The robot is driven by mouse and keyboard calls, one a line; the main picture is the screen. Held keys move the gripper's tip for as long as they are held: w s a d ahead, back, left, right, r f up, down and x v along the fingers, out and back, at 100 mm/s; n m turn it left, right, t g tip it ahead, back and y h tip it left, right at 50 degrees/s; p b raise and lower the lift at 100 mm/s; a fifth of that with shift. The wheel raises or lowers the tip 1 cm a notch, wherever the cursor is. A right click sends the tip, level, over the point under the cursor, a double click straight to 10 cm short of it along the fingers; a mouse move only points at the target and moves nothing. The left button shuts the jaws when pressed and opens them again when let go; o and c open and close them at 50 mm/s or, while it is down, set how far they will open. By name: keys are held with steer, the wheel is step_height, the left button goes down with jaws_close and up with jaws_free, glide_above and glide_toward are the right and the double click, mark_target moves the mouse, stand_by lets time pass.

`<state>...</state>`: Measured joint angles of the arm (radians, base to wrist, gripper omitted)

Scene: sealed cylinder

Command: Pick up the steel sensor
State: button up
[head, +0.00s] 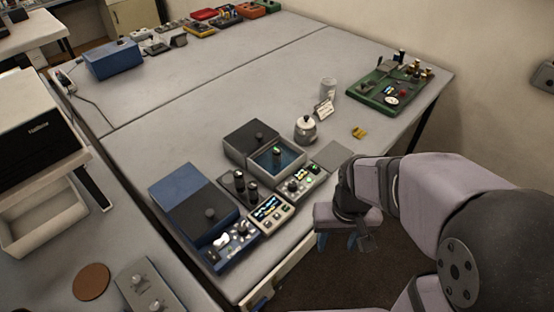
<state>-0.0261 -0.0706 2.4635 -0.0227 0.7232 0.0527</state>
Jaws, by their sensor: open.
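I cannot pick out the steel sensor for certain. My arm covers part of the bench's right side.
An open-topped grey box with a dark lid (250,138), a blue box (192,202) and small instruments (270,212) crowd the front. The bench middle is clear.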

mark_target(276, 154)
steer(key=w+a+t+b, duration=0.1)
steer(key=w+a, duration=0.3)
steer(key=w, duration=0.6)
steer(key=w+a+f+m+t+b, duration=0.1)
steer(key=w+a, duration=0.4)
steer(key=w, duration=0.6)
steer(key=w+a+f+m+t+b, duration=0.1)
steer(key=w+a, duration=0.4)
steer(key=w, duration=0.6)
steer(key=shift+w+a+f+t+h+b, duration=0.1)
steer(key=shift+a+f+t+h+b, duration=0.1)
steer(key=shift+t+h+b, duration=0.3)
steer(key=shift+p+x, duration=0.7)
steer(key=shift+x, duration=0.3)
steer(key=shift+w+d+f+p, duration=0.1)
steer(key=shift+d+f+p, duration=0.15)
steer(key=shift+f+p, duration=0.35)
steer(key=shift+p+x, duration=1)
steer(key=shift+x, duration=1.05)
jaws_close()
